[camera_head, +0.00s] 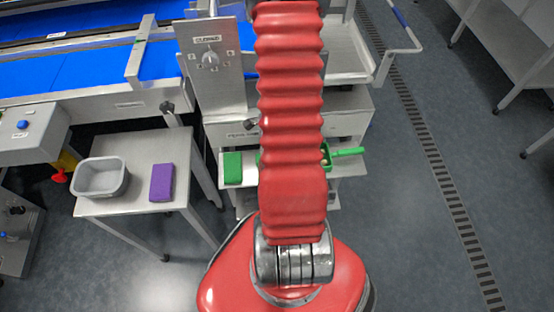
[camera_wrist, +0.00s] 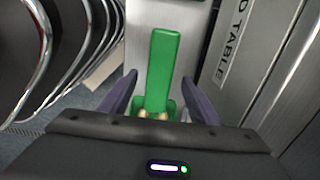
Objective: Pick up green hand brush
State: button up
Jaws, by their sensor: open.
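A green long-handled tool lies on a narrow pale shelf; its handle (camera_head: 347,151) points right in the head view, and my arm hides part of it. In the wrist view the green handle (camera_wrist: 164,62) runs up the middle. Its wider green end shows small tan rounded bits; I cannot tell whether they are bristles or contents, so I cannot confirm it is the hand brush. My gripper (camera_wrist: 160,79) is open, with one dark finger on each side of the handle in that view. The height gap is unclear. The gripper is hidden in the head view.
A green block (camera_head: 232,167) lies on the shelf left of my arm. A small table (camera_head: 133,193) holds a grey tub (camera_head: 102,187) and a purple block (camera_head: 162,182). A steel machine with a blue belt (camera_head: 90,70) stands behind. The floor at right is clear.

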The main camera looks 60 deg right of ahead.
jog(key=shift+f, duration=2.1)
jog(key=shift+c, duration=0.5)
jog(key=c, duration=1.1)
